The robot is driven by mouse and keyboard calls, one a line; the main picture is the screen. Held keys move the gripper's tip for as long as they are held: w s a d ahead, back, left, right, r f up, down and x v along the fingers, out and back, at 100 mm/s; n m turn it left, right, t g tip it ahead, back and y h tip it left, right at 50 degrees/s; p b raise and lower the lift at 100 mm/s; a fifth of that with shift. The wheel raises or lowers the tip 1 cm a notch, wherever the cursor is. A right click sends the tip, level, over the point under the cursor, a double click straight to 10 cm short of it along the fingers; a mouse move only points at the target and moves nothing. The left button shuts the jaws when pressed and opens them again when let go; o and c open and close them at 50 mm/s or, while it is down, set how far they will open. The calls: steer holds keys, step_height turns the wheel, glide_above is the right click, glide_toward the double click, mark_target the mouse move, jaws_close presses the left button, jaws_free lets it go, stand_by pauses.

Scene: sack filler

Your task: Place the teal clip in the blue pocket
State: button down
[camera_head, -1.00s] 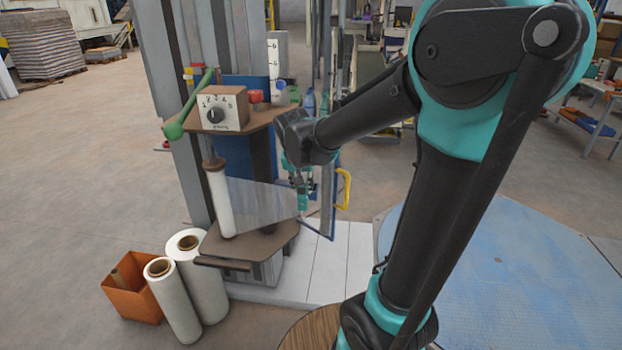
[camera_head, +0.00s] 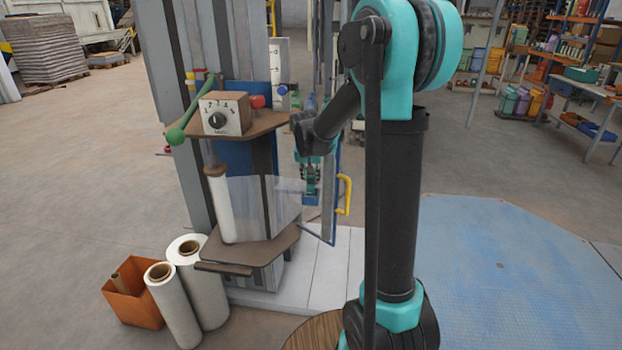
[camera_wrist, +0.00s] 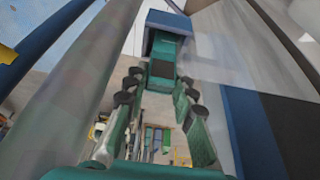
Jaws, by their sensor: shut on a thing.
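My gripper (camera_head: 312,172) is shut on the teal clip (camera_wrist: 163,68), and its fingers (camera_wrist: 158,92) lie on both sides of the clip in the wrist view. The clip's far end is at the mouth of the blue pocket (camera_wrist: 167,20), with the pocket's rim around its upper part. I cannot tell how deep it sits or whether it touches. In the head view the pocket (camera_head: 311,198) is a small blue patch just below my gripper, right of the clear film. The clip is small and partly hidden by the fingers there.
Clear film (camera_head: 262,205) stretches from a white roll (camera_head: 222,205) to beside my gripper. A blue-framed door with a yellow handle (camera_head: 345,195) stands close right. A dial box (camera_head: 224,114) and green lever (camera_head: 190,112) are above. Film rolls and an orange bin (camera_head: 130,300) stand on the floor.

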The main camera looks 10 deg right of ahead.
steer(key=shift+f, duration=0.3)
steer(key=c, duration=1.5)
jaws_free()
steer(key=shift+c, duration=0.2)
steer(key=v, duration=1.2)
steer(key=s+d+f+n, duration=0.1)
steer(key=s+f, duration=0.4)
steer(key=s, duration=0.3)
steer(key=s+d+f+n+y, duration=0.1)
steer(key=s+d+f, duration=0.1)
steer(key=s+f, duration=0.4)
steer(key=s+d+f+n, duration=0.1)
steer(key=s+f, duration=0.5)
steer(key=s, duration=0.6)
steer(key=shift+d+f+n, duration=0.25)
steer(key=shift+d+n, duration=0.05)
steer(key=shift+d, duration=0.4)
steer(key=shift+s, duration=0.1)
